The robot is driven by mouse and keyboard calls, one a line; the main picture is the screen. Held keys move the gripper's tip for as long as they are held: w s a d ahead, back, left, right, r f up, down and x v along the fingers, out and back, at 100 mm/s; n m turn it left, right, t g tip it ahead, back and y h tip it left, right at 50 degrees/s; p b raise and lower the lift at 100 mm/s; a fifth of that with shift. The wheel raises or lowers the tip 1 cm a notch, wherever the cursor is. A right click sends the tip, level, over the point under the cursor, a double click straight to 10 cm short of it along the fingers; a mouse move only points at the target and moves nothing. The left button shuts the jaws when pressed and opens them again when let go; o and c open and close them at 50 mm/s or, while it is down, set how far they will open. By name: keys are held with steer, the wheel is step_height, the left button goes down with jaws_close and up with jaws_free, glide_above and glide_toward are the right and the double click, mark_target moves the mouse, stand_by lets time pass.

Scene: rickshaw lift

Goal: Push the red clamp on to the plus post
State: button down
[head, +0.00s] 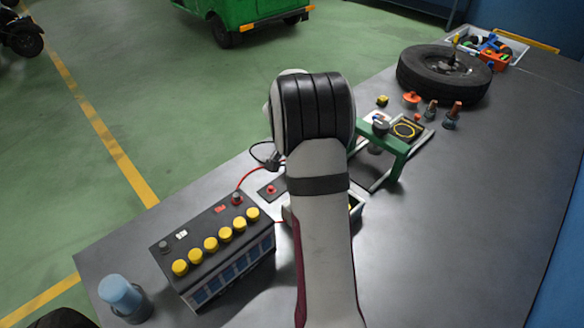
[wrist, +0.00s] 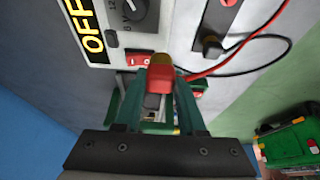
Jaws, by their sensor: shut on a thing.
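My gripper is hidden behind my own arm in the head view. In the wrist view my gripper (wrist: 160,85) is shut on the red clamp (wrist: 161,76), a red piece with a tan top between the green fingers. A red lead (wrist: 235,55) runs from beside the clamp to the upper right. In the head view the battery (head: 218,245) with several yellow caps stands left of my arm. The plus post (head: 237,198) is at its far right corner by a red label. The minus post (head: 164,246) is at the far left corner by a white label.
A panel with a knob (wrist: 135,12) and a red switch (wrist: 140,58) fills the wrist view's top. A black clamp (wrist: 210,45) is nearby. A blue cylinder (head: 122,296), a green stand (head: 392,145) and a tire (head: 443,75) are on the bench. The bench's right side is clear.

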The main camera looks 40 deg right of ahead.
steer(key=shift+s+d+r, duration=0.1)
steer(key=shift+s, duration=0.1)
steer(key=w+a+r+n+t, duration=0.1)
steer(key=a+r+n, duration=0.2)
steer(key=a, duration=0.3)
steer(key=w+a+r+n+t, duration=0.1)
steer(key=w+a+r+n, duration=0.1)
steer(key=a, duration=0.5)
steer(key=w+a+r+n+t+y, duration=0.1)
steer(key=w+a+r+n, duration=0.1)
steer(key=a+r+n, duration=0.2)
steer(key=shift+a+r, duration=0.3)
steer(key=shift+a, duration=0.35)
steer(key=shift+a+r, duration=0.25)
steer(key=shift+a, duration=0.35)
glide_above(236, 195)
steer(key=shift+f, duration=2.15)
steer(key=shift+f, duration=1.7)
